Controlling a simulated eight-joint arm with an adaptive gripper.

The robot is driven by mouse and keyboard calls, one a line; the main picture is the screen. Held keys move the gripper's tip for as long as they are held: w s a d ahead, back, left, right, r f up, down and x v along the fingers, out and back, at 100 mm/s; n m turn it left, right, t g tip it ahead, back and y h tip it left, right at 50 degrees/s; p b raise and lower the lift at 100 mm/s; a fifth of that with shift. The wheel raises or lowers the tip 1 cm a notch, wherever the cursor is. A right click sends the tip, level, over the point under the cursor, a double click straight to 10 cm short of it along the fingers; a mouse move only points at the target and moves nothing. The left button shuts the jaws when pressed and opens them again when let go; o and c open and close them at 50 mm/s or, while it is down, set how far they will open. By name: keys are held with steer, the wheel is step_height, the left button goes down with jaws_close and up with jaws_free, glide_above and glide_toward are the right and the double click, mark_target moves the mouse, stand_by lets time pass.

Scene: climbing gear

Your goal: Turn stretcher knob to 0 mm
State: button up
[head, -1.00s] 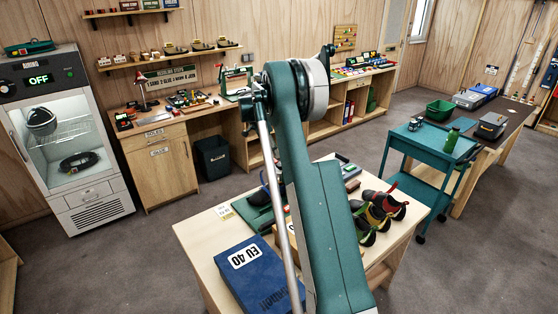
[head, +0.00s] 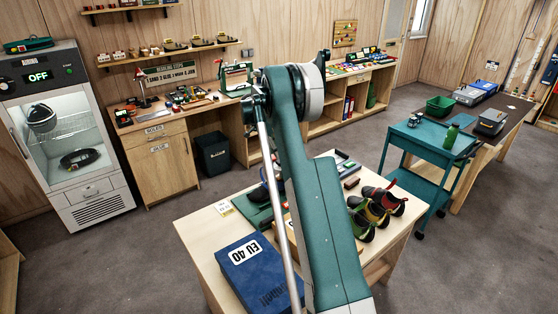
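I cannot make out the stretcher knob. On the light wooden table, a green item (head: 257,216) with a dark shoe shows partly left of my arm; I cannot tell whether it is the stretcher. A wooden piece beside it is mostly covered by my arm. My arm crosses the middle of the view and hides the centre of the table. My gripper is not in view.
A blue box marked EU 40 (head: 256,272) lies at the table's (head: 197,236) front left. A teal cart (head: 432,137) stands to the right. A glass-door cabinet (head: 72,150) reading OFF stands at the left.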

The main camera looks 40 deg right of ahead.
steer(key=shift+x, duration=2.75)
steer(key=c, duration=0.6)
